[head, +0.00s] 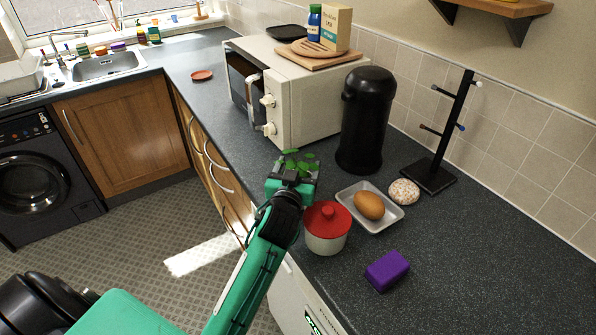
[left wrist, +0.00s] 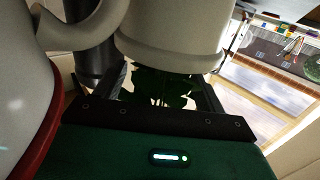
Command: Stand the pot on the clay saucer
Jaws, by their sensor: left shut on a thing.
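The clay saucer (head: 202,75) is a small flat red-orange disc on the far stretch of counter, left of the microwave. My left gripper (head: 293,176) is at the counter's front edge, well nearer than the saucer. It is shut on the potted plant, whose green leaves (head: 300,160) show just beyond the fingers. The gripper hides the pot in the head view. In the left wrist view, the cream pot (left wrist: 172,45) appears upside down, with leaves between the dark fingers (left wrist: 160,95). I cannot tell whether its base touches the counter. My right gripper is not in view.
A red-lidded jar (head: 327,228) stands close beside my left gripper. A tray (head: 384,220) with an egg, a black canister (head: 366,120), a mug tree (head: 440,150) and a purple block (head: 387,270) are to the right. The microwave (head: 300,95) stands behind. Counter around the saucer is clear.

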